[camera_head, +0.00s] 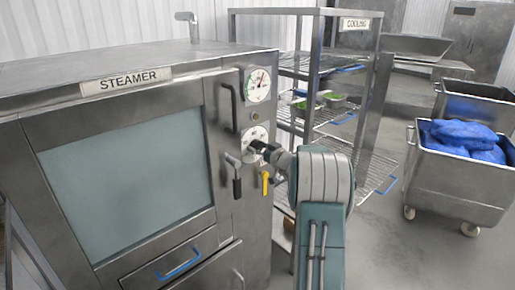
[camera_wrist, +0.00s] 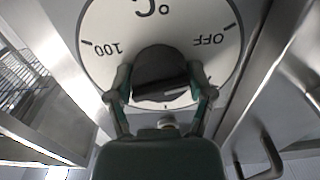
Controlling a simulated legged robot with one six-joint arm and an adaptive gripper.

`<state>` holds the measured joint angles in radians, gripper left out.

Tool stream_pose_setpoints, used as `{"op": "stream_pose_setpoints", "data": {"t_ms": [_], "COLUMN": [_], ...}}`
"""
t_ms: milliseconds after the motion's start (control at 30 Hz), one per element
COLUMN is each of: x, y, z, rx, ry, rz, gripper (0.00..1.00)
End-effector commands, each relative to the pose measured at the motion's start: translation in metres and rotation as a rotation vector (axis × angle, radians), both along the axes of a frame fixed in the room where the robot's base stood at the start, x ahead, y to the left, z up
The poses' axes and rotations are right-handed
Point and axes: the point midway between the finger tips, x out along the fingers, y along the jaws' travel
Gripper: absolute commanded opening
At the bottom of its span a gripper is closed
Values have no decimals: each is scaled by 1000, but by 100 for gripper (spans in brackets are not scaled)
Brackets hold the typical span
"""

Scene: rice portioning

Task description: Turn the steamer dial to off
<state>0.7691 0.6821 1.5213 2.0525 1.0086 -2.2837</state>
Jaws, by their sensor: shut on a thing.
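The steamer (camera_head: 130,165) is a large metal cabinet with a glass-fronted door and a "STEAMER" label. Its dial plate (camera_head: 256,135) is on the right front panel, below a round gauge (camera_head: 258,85). In the wrist view the white dial plate (camera_wrist: 105,25) appears upside down, with "100" at left, "OFF" at right and "°C" at top. The dark dial knob (camera_wrist: 160,72) is at its middle. My gripper (camera_wrist: 162,93) is shut on the knob, with one finger on each side. The knob's pointer setting cannot be made out. In the head view my gripper (camera_head: 262,148) partly covers the knob.
A yellow-handled valve (camera_head: 265,182) and a dark door latch handle (camera_head: 236,180) sit close below the dial. A cooling rack (camera_head: 325,70) stands behind to the right, holding trays of green food. A wheeled metal cart (camera_head: 450,185) with blue bags is at right.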

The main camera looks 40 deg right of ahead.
Motion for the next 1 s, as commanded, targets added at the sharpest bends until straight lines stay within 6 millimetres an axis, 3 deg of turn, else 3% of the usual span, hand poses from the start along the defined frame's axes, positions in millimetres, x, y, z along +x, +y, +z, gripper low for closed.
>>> {"op": "stream_pose_setpoints", "data": {"t_ms": [33,433,1000], "x": [-1,-1,-1], "y": [0,0,0], "z": [-8,-8,-8], "rx": [-28,-230,-268], "ry": [12,-4,-8], "rz": [-1,0,0], "gripper": [21,21,21]}}
